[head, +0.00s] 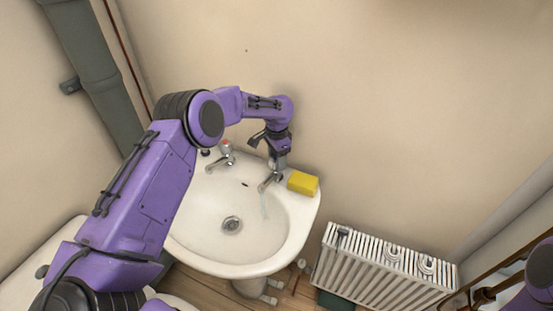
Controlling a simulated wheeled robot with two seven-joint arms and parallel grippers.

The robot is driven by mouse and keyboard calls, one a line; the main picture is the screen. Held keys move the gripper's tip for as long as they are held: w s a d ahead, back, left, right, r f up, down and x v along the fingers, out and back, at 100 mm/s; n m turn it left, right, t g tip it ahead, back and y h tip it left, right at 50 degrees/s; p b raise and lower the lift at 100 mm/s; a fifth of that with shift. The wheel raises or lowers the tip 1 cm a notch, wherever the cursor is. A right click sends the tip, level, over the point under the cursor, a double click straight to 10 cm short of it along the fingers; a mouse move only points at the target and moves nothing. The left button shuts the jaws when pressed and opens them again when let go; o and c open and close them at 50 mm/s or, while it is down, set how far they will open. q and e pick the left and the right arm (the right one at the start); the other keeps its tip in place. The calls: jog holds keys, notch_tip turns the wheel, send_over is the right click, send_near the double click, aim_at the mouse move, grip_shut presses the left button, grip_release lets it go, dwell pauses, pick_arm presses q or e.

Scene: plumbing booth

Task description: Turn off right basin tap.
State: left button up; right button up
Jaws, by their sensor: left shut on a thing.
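The white basin (300,225) stands against the wall with two chrome taps. The right basin tap (270,181) has its spout over the bowl, and a faint thin stream of water (264,206) falls from it. My left gripper (278,158) points down over the top of this tap and is shut on it; the tap's handle is mostly hidden by the gripper. The left basin tap (222,160), with a red mark on top, stands apart to the left. My right gripper is out of view; only a purple part of my right arm shows at the lower right edge.
A yellow sponge (303,183) lies on the basin rim close to the right tap. A white radiator (380,270) with small items on top stands to the right. A grey pipe (88,65) runs down the left wall. The wall above the sponge is clear.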

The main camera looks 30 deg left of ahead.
pick_arm(q)
jog(key=shift+m, duration=1.7)
jog(key=shift+d, duration=0.1)
jog(key=o, duration=1)
jog(key=shift+r, duration=0.1)
jog(key=shift+r+b, duration=0.35)
jog(key=shift+b, duration=0.05)
notch_tip(320, 180, up, 9)
jog(key=shift+f+b, duration=0.1)
jog(key=shift+b, duration=0.8)
jog(key=shift+r, duration=0.45)
